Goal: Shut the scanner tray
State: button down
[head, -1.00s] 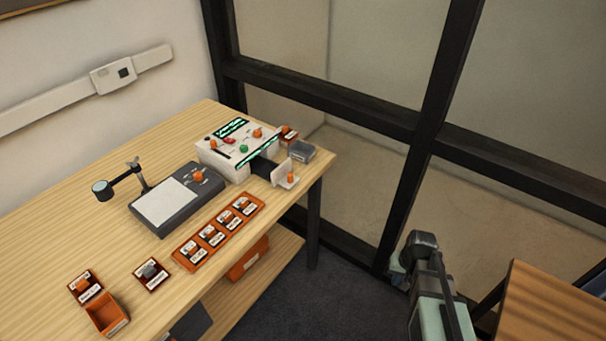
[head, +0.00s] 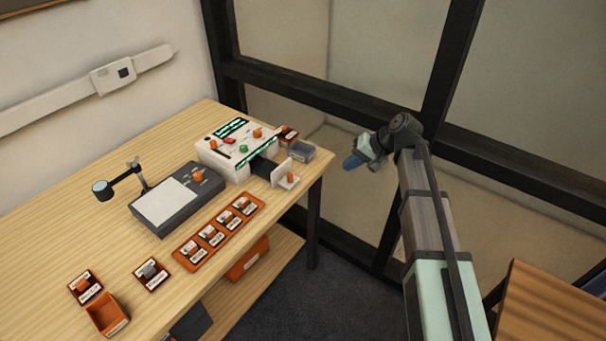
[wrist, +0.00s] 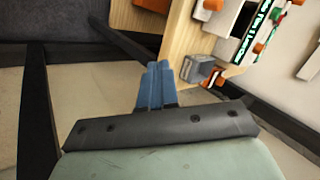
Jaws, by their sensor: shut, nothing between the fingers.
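The scanner (head: 225,152) is a white box with coloured buttons and green-lit strips at the far right end of the wooden table. My gripper (head: 352,162) has blue fingers and is in the air to the right of the tray, beyond the table's end, touching nothing. In the wrist view the blue fingers (wrist: 156,88) are together and empty. The scanner also shows at the wrist view's upper right (wrist: 240,32).
A grey box (head: 301,151) and an orange-topped piece (head: 289,134) stand beside the tray at the table's end. An orange rack (head: 218,232) and a dark viewer with lamp (head: 177,199) are nearer. Dark window frames (head: 345,110) rise behind my gripper.

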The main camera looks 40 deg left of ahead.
notch_tip(320, 180, up, 2)
jog(key=s+a+g+y, duration=0.1)
jog(key=s+a+g, duration=0.1)
send_near(293, 179)
jog(key=x, duration=0.5)
jog(key=shift+w+d+f, duration=0.15)
jog(key=shift+w+f, duration=0.2)
jog(key=shift+f, duration=0.2)
jog(key=shift+s+a, duration=0.25)
jog(key=shift+a, duration=0.25)
jog(key=a, duration=0.9)
jog(key=shift+w, duration=0.1)
jog(key=shift+a, duration=0.4)
jog(key=shift+r, duration=0.1)
